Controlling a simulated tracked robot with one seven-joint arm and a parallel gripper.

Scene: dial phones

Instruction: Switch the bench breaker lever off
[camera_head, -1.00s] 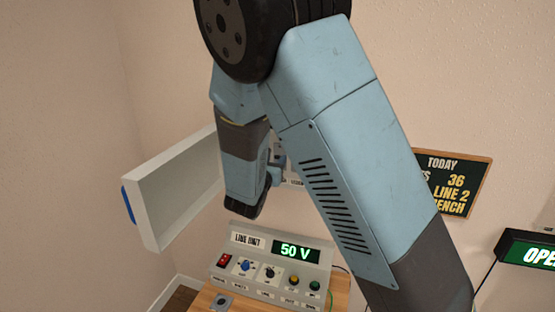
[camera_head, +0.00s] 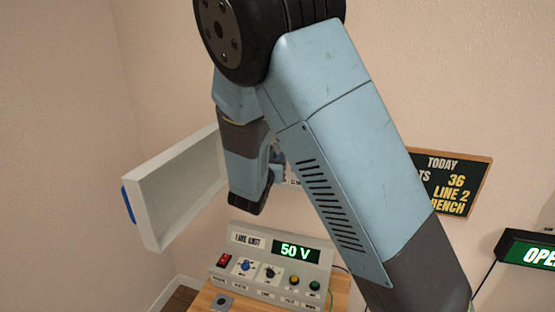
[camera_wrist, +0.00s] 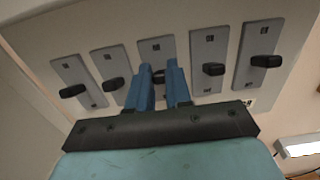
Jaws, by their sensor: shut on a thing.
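In the wrist view my gripper (camera_wrist: 160,76) reaches up to a light breaker panel (camera_wrist: 206,113) with a row of grey breaker plates. Its two blue fingers are shut on the black lever (camera_wrist: 159,77) of the middle breaker, which is partly hidden between them. The labels on the plates are too small to read, so I cannot tell which one is the bench breaker. In the head view my gripper (camera_head: 277,168) is at the wall, mostly hidden behind my own arm, and the levers are hidden there.
Black levers (camera_wrist: 113,84) and (camera_wrist: 213,69) stand close on either side of the gripper. An open white panel door (camera_head: 180,190) sticks out at left. Below is a line unit (camera_head: 285,262) reading 50 V on a wooden bench (camera_head: 203,300). A dark sign (camera_head: 450,185) hangs at right.

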